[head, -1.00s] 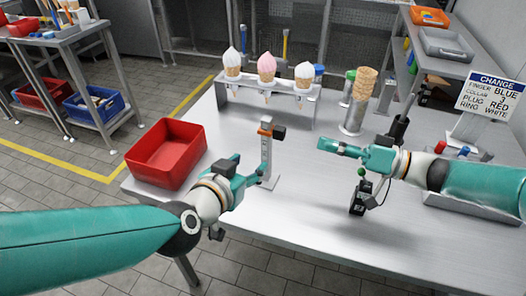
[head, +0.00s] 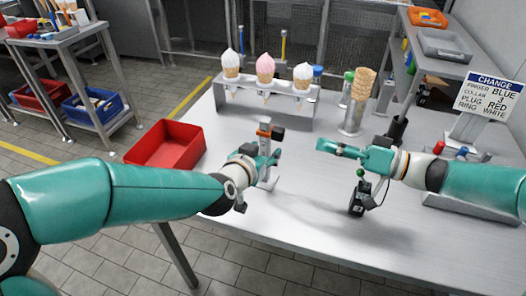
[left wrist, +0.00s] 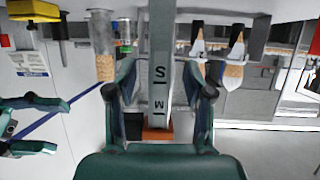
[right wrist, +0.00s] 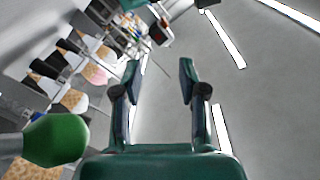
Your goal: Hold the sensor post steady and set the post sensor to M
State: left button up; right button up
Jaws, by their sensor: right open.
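The grey sensor post (head: 265,146) stands upright on the table. Its orange-and-black post sensor (head: 276,134) is near the top. In the left wrist view, which is upside down, the post (left wrist: 160,45) carries the marks S and M, and the orange sensor (left wrist: 157,134) shows beside the M end, partly hidden by my gripper. My left gripper (head: 266,157) is at the post below the sensor; its fingers (left wrist: 160,85) are on either side of the post, with gaps visible. My right gripper (head: 341,149) is open and empty, right of the post; its fingers show in the right wrist view (right wrist: 160,80).
A red bin (head: 166,145) stands at the left table edge. A rack (head: 265,92) with three cones is behind the post. A cone holder (head: 352,118) and a black device with a green knob (head: 359,196) stand at right. A sign (head: 490,95) reads CHANGE.

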pick_arm(q)
grip_shut()
pick_arm(e)
jog(key=shift+r, duration=0.1)
jog(key=c, duration=0.5)
jog(key=shift+a+r+n+g, duration=0.2)
jog(key=shift+r+n+g, duration=0.1)
jog(key=shift+n+g, duration=0.15)
jog(key=shift+c, duration=1.2)
jog(key=a+r+n+g, duration=0.1)
jog(key=r+n, duration=0.1)
jog(key=a+r+n+g+h, duration=0.1)
jog(key=r+n+g, duration=0.1)
jog(key=a+r+n+g+h, duration=0.1)
jog(key=r+n+g, duration=0.1)
jog(key=shift+w+a+r+n, duration=0.2)
jog(key=shift+a+r+n, duration=0.05)
grip_shut()
notch_tip(320, 180, up, 6)
jog(key=w+n+t+h, duration=0.1)
jog(key=h, duration=0.5)
send_over(274, 128)
jog(key=s+d, duration=0.1)
jog(key=d, duration=0.2)
notch_tip(274, 128, down, 5)
jog(key=f, duration=0.3)
jog(key=shift+a+f+t, duration=0.3)
jog(key=shift+t, duration=0.05)
jog(key=shift+f, duration=0.6)
